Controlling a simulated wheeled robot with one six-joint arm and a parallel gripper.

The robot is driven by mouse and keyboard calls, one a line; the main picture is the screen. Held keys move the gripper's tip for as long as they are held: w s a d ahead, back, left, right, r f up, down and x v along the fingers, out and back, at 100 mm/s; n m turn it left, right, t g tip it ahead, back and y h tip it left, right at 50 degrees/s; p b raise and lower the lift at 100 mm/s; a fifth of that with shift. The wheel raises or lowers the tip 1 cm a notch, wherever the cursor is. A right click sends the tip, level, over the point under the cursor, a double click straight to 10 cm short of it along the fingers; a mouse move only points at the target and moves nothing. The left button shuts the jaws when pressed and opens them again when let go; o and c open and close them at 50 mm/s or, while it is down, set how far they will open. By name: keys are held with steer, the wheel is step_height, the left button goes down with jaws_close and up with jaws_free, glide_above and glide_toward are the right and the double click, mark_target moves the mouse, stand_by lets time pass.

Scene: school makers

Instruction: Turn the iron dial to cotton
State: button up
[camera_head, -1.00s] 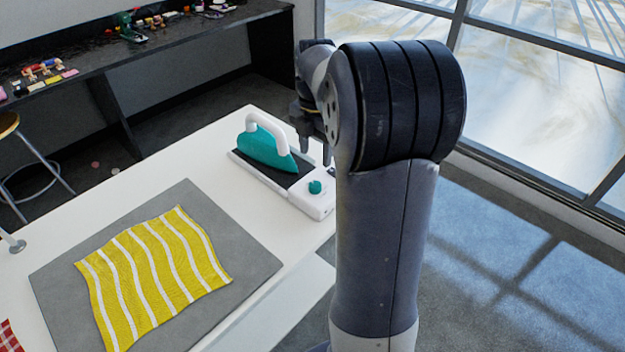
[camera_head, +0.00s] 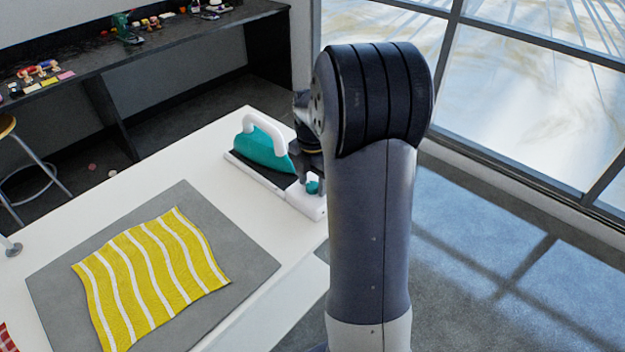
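The teal iron (camera_head: 262,147) with a white handle rests on its black and white base on the white table. The small teal dial (camera_head: 312,187) is on the white front end of that base, and its marks are too small to read. My gripper (camera_head: 311,184) is lowered at the dial, with a dark finger in front of it. My arm hides part of the gripper, so I cannot tell its opening or whether it touches the dial.
A yellow and white striped cloth (camera_head: 150,275) lies on a grey mat (camera_head: 240,262) on the white table (camera_head: 75,222). A dark bench (camera_head: 75,66) with small items stands at the back left, near a stool (camera_head: 35,165). Windows are at the right.

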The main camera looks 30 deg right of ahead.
steer(key=c, duration=0.8)
steer(key=shift+c, duration=0.2)
